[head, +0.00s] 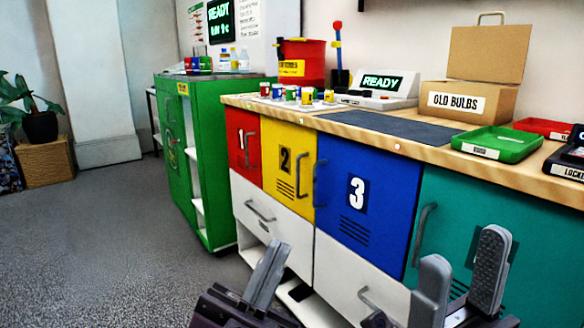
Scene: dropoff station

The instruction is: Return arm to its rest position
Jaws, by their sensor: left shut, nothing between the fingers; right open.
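My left gripper (264,280) is at the bottom middle, low in front of the white lower drawers. Its fingers are shut together with nothing visible between them. My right gripper (462,262) is at the lower right, in front of the teal cabinet door (450,205). Its two grey padded fingers stand upright and apart, with nothing between them. Both grippers are below the wooden counter top (420,152). Most of both arms is out of the frame.
The counter has a red door (242,135), a yellow door (283,137) and a blue door (382,190) with protruding handles. On top are an OLD BULBS box (470,112), a green tray (500,140) and a red bucket (301,52). A green cabinet (205,140) stands left. Grey floor (100,240) is clear.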

